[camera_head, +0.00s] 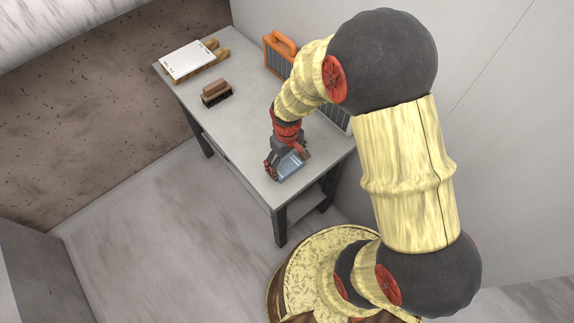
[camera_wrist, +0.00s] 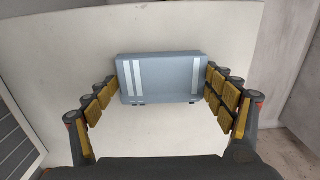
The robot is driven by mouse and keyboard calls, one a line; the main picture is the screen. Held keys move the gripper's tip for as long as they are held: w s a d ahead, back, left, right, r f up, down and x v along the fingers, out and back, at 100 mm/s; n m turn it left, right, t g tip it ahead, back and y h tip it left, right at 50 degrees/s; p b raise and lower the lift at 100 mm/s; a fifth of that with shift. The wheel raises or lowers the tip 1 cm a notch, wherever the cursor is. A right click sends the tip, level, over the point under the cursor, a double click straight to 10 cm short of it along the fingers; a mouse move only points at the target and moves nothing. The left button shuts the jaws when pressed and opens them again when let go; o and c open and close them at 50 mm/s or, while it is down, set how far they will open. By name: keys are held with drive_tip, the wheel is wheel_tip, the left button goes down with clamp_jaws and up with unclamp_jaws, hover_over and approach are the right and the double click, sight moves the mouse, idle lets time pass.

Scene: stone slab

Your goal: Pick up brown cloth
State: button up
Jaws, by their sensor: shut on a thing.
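My gripper (camera_head: 287,162) is low over the near end of the table. I see no brown cloth. A brown block with dark bristles, like a brush (camera_head: 215,92), lies on the table to the left of my arm, apart from the gripper.
The grey table (camera_head: 236,128) has dark legs. A white board on a wooden stand (camera_head: 193,61) is at its far left corner. The middle left of the tabletop is clear.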

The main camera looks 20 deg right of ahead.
sight(287, 164)
drive_tip(key=shift+r, duration=0.45)
wheel_tip(287, 164, up, 2)
drive_tip(key=shift+r+p, duration=0.2)
drive_tip(key=shift+p, duration=0.55)
drive_tip(key=s+d+r+p, duration=0.3)
drive_tip(key=s+d+r, duration=0.6)
drive_tip(key=d, duration=0.1)
drive_tip(key=shift+s+d+r+p, duration=0.15)
drive_tip(key=shift+d+r+p, duration=0.05)
drive_tip(key=shift+r+p, duration=0.15)
drive_tip(key=o, duration=0.6)
drive_tip(key=c, duration=0.5)
